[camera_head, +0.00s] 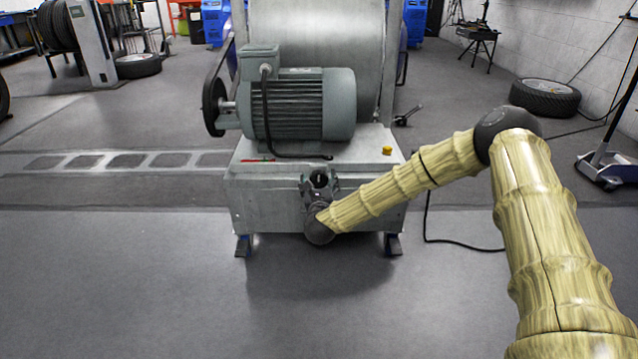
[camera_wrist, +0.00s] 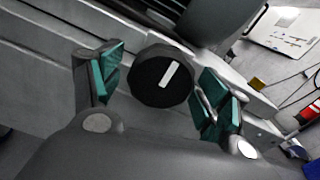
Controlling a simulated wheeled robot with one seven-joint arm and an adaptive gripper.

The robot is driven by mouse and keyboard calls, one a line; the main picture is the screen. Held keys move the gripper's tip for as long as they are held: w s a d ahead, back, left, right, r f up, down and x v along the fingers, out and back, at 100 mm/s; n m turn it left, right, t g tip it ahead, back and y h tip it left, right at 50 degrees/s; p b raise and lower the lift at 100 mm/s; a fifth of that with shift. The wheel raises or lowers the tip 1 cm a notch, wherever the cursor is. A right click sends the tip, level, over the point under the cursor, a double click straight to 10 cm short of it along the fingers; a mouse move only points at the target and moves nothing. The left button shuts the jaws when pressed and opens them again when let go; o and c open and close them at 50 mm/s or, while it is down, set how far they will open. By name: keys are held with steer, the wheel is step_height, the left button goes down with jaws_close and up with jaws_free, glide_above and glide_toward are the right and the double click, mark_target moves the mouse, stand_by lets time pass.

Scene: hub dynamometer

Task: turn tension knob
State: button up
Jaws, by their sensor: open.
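The tension knob (camera_wrist: 161,76) is a round black knob with a white pointer line, seen in the wrist view. The line is tilted, its upper end to the right. My gripper (camera_wrist: 156,88) is open, with one teal-padded finger to the left of the knob and the other to its right. Gaps show between the pads and the knob. In the head view my gripper (camera_head: 319,180) is at the front face of the grey machine base (camera_head: 260,188). There the knob cannot be made out clearly, as my gripper and wrist are in front.
A grey-green motor (camera_head: 303,105) sits on the base, with a belt wheel (camera_head: 213,106) at its left. A small yellow button (camera_head: 387,150) is on the base top at right. A black cable (camera_head: 462,247) lies on the floor. The floor in front is clear.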

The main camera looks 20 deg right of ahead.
steer(key=c, duration=1)
steer(key=shift+r+n+p, duration=0.1)
steer(key=shift+n+p, duration=0.2)
steer(key=shift+p, duration=0.05)
